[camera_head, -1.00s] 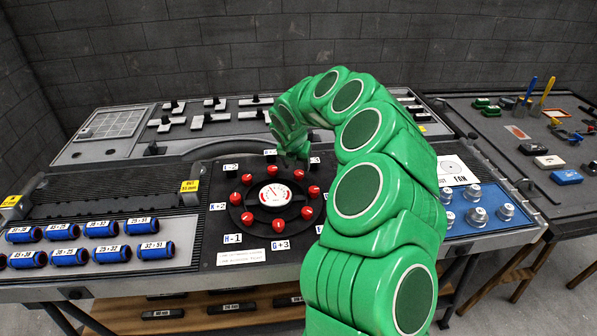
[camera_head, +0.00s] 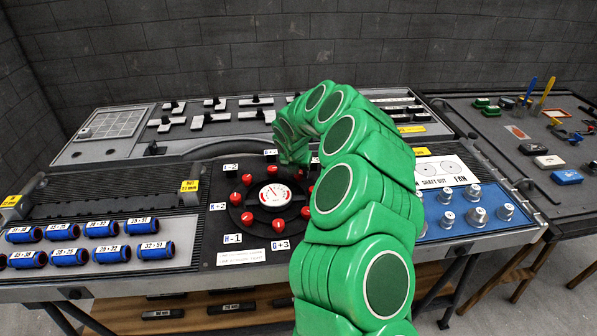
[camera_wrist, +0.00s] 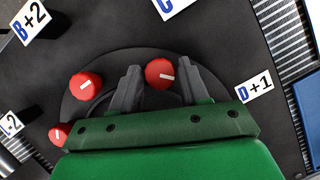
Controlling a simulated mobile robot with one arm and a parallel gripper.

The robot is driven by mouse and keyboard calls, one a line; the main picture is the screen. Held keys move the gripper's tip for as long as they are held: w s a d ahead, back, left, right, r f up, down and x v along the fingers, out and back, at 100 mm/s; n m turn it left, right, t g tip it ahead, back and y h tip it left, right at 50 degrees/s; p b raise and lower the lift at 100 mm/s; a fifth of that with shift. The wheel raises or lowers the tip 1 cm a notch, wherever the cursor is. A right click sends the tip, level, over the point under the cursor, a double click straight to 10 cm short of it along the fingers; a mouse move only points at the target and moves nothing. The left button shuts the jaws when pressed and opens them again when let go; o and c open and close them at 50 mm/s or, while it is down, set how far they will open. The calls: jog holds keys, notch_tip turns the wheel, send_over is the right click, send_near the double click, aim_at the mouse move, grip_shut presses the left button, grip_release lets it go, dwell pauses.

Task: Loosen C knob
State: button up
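In the wrist view, my gripper (camera_wrist: 157,72) has two grey fingers, spread apart. A red knob with a white pointer line (camera_wrist: 160,73) sits between the fingertips, closer to the right one. Its label (camera_wrist: 173,7), cut off by the top edge, shows a blue C. Another red knob (camera_wrist: 87,85) is left of the fingers, on the side of the B+2 label (camera_wrist: 31,20). In the head view, the red knobs ring a round gauge (camera_head: 274,194); my arm hides the C knob and the fingers.
More red knobs (camera_head: 248,218) stand close around the dial. Blue cylinders (camera_head: 101,229) lie at the left. A blue panel with silver knobs (camera_head: 462,210) is at the right. A side table with tools (camera_head: 538,130) stands further right.

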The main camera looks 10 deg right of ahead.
jog(key=c, duration=0.7)
jog(key=shift+o, duration=0.2)
jog(key=shift+n, duration=0.3)
jog(key=n+y, duration=0.1)
jog(key=n, duration=0.2)
jog(key=shift+s+d+f, duration=0.1)
jog(key=n+y, duration=0.2)
jog(key=n, duration=0.2)
jog(key=shift+d+n, duration=0.15)
jog(key=shift+n, duration=0.25)
jog(key=n, duration=0.2)
jog(key=n+y, duration=0.1)
jog(key=n, duration=0.1)
jog(key=shift+w+d+g+y, duration=0.2)
jog(key=shift+g+y, duration=0.1)
jog(key=shift+g, duration=0.1)
jog(key=shift+n+g+y, duration=0.5)
jog(key=shift+n, duration=1.5)
